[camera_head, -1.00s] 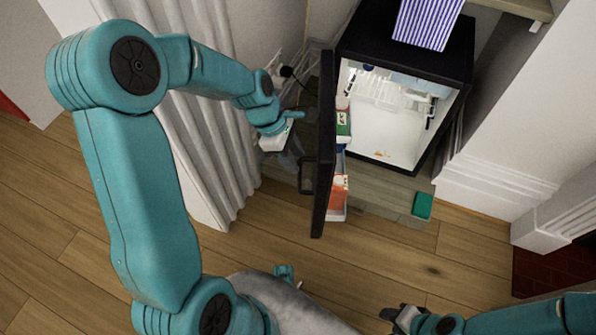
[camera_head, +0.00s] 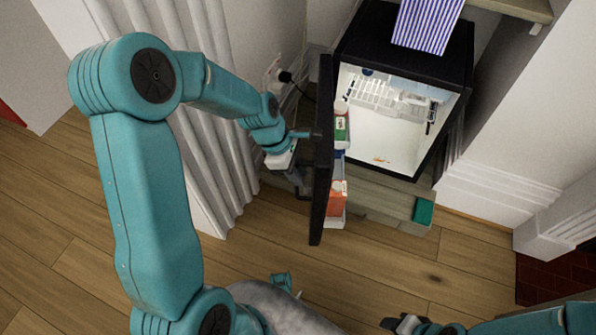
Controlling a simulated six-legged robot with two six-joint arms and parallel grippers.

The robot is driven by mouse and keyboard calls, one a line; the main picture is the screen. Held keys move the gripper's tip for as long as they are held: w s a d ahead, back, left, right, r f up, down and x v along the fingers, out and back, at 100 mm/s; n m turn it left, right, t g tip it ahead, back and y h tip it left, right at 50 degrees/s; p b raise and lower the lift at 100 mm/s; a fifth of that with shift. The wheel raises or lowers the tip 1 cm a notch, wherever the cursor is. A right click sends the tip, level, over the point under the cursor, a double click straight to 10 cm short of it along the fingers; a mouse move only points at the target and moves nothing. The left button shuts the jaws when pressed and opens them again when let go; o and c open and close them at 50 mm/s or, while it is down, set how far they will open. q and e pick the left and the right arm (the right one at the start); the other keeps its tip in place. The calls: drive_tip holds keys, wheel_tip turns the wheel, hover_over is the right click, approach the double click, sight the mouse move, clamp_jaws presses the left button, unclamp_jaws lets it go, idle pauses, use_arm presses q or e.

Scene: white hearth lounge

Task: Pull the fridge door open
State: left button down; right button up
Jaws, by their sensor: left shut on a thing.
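The small black fridge (camera_head: 455,60) stands at the upper middle with its white interior showing. Its black door (camera_head: 321,190) is swung wide open and seen nearly edge-on. My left gripper (camera_head: 300,172) is at the outer face of the door, shut on its handle; the handle and fingertips are mostly hidden behind the wrist and in shadow. My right gripper (camera_head: 400,324) is at the bottom edge, away from the fridge; its jaw state is unclear.
Cartons (camera_head: 337,198) sit in the door shelves. A green box (camera_head: 423,211) lies below the fridge. A white curtain (camera_head: 205,150) and a plugged cable (camera_head: 288,77) are left of the door.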

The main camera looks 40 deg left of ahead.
use_arm(q)
drive_tip(key=s+a+m+p, duration=0.1)
drive_tip(key=s+a+p, duration=0.1)
drive_tip(key=a, duration=0.8)
drive_tip(key=shift+a+g, duration=0.15)
drive_tip(key=shift+g, duration=0.15)
drive_tip(key=c, duration=1.1)
unclamp_jaws()
drive_tip(key=shift+p+v, duration=1.3)
drive_tip(key=shift+v, duration=2.5)
drive_tip(key=shift+s, duration=0.1)
